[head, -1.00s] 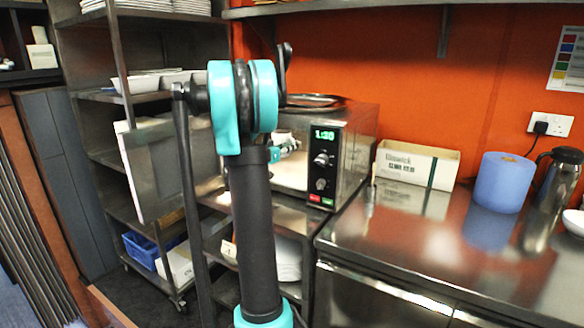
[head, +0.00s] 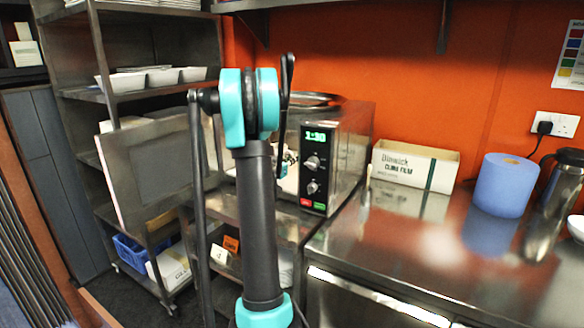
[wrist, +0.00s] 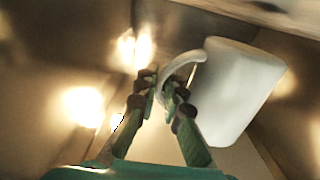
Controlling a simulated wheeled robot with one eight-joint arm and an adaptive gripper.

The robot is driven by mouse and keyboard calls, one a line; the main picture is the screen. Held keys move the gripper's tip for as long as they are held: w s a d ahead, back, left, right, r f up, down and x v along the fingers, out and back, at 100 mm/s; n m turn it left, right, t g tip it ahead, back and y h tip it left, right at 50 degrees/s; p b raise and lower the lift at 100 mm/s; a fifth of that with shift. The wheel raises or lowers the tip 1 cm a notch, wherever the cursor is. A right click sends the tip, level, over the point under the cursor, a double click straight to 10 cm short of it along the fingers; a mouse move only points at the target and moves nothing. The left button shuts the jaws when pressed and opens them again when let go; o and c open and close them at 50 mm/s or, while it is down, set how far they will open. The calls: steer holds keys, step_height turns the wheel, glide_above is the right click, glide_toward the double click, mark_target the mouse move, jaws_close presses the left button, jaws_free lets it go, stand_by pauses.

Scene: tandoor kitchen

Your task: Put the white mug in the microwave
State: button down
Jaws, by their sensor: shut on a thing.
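The white mug (wrist: 238,90) shows in the wrist view, with its handle toward my gripper (wrist: 164,90). My gripper is shut on the handle, and the mug body is to the right of the fingers. Metallic walls with bright glare surround the mug, like the inside of the microwave. In the head view the microwave (head: 345,150) stands with its door (head: 158,172) open to the left. My arm covers most of its opening, so the mug cannot be made out there. Whether the mug touches the floor of the cavity is unclear.
A steel counter (head: 420,240) extends right of the microwave. On it stand a cling film box (head: 415,165), a blue roll (head: 504,184) and a steel flask (head: 560,195). A shelf rack (head: 110,95) with white dishes stands behind the open door.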

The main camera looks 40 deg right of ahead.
steer(key=shift+f, duration=1.7)
steer(key=shift+f, duration=0.1)
steer(key=c, duration=1.6)
jaws_free()
steer(key=shift+c, duration=0.2)
steer(key=shift+a, duration=0.2)
steer(key=v, duration=1.1)
steer(key=shift+s+a, duration=0.15)
steer(key=shift+a, duration=0.15)
